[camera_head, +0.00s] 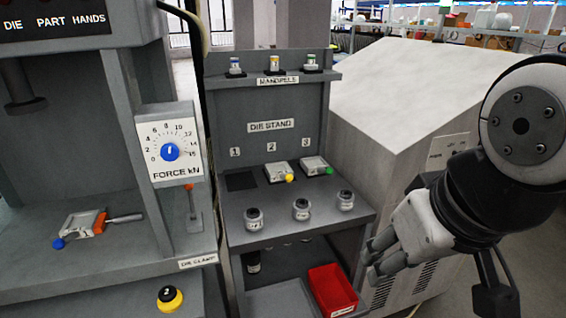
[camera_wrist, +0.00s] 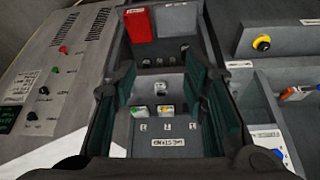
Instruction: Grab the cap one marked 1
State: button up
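Three small grey round caps stand in a row on the front ledge of the die stand in the head view: a left cap (camera_head: 254,218), a middle cap (camera_head: 301,209) and a right cap (camera_head: 345,200). Their labels are too small to read; the left one is in line with the number 1. My gripper (camera_head: 376,257) is right of and lower in the picture than the caps, apart from them. In the wrist view my gripper (camera_wrist: 160,78) has its two fingers spread with nothing held between them. The caps are too small to tell apart there.
Die stand slot 1 (camera_head: 241,181) is empty; slots 2 and 3 hold a yellow-knobbed die (camera_head: 277,173) and a green-knobbed die (camera_head: 315,166). Mandrels (camera_head: 274,64) stand on the top shelf. A red bin (camera_head: 332,290) is below. The press (camera_head: 100,170) stands left, a grey cabinet (camera_head: 400,90) right.

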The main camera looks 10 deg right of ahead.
aim_at(342, 204)
jog(key=i+l, duration=0.2)
jog(key=i+l+u, duration=0.1)
jog(key=l, duration=0.35)
jog(key=i+l+u, duration=0.1)
jog(key=i+l, duration=0.3)
jog(key=l, duration=0.3)
